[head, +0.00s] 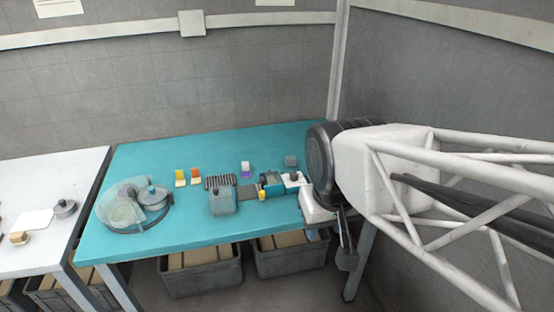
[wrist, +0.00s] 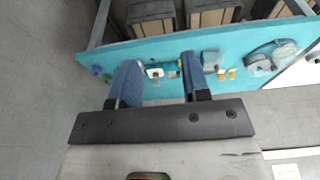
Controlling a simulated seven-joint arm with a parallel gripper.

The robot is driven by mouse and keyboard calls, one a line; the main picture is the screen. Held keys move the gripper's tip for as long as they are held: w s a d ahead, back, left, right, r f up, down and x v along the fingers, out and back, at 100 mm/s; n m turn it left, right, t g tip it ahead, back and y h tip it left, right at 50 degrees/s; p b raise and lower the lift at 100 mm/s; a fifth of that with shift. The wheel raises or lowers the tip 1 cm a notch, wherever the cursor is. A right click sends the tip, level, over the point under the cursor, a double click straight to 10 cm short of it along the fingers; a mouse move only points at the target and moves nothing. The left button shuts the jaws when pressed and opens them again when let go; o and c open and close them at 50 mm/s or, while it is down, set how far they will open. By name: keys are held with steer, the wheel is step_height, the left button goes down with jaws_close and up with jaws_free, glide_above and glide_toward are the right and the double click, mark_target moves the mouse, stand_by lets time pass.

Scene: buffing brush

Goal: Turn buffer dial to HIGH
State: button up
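The buffing machine (head: 222,203) stands mid-table in the head view, a grey-green housing with a dark ribbed part behind it and a shaft running right. A small white plate with a dark knob-like part (head: 294,178) sits at its right end, possibly the dial; its setting is too small to read. My gripper (head: 346,256) is at the table's right front edge, fingers pointing down, right of the machine. In the wrist view my gripper (wrist: 158,66) has its two blue fingers wide apart with nothing held. The white plate (wrist: 155,73) appears beyond the gap between them.
The teal table (head: 170,240) has a clear-covered round device (head: 132,207) at left. Orange and yellow cards (head: 196,176), a purple-white block (head: 246,170) and a grey block (head: 291,160) stand near the back. Crates (head: 202,276) sit below. A white table (head: 75,182) adjoins at left.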

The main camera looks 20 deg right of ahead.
steer(key=shift+o, duration=1.4)
steer(key=w+d+n, duration=0.1)
steer(key=w, duration=1.2)
steer(key=shift+w+d+r+g, duration=0.15)
steer(key=shift+d+r+g, duration=0.15)
steer(key=n+g, duration=0.2)
steer(key=n, duration=0.2)
glide_above(294, 174)
step_height(294, 174, down, 20)
steer(key=shift+f, duration=0.1)
steer(key=shift+w+f, duration=0.15)
steer(key=shift+f, duration=0.1)
steer(key=shift+f, duration=3.8)
steer(key=shift+c, duration=0.2)
